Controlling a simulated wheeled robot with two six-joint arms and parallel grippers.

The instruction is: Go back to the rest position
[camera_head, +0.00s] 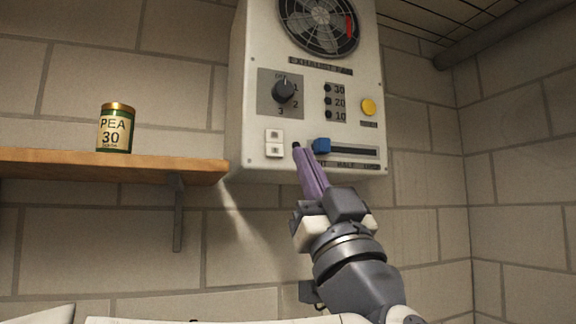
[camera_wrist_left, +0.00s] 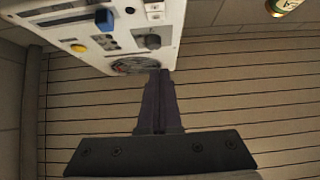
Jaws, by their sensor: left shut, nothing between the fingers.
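My left gripper (camera_head: 298,150) is shut and empty, its purple-grey fingers pointing up in front of the lower part of a white wall panel (camera_head: 245,110). Its tips show just left of a blue slider (camera_head: 321,146); I cannot tell whether they touch the panel. In the left wrist view the shut fingers (camera_wrist_left: 159,76) reach toward the fan end of the panel (camera_wrist_left: 172,20), with nothing between them. The blue slider sits at the left end of its slot. My right gripper is not in view.
The panel carries a fan (camera_head: 318,22), a dark knob (camera_head: 284,91), a yellow button (camera_head: 368,107) and a white switch (camera_head: 274,143). A green can (camera_head: 115,130) stands on a wooden shelf (camera_head: 60,163) at left. The wall right of the panel is clear.

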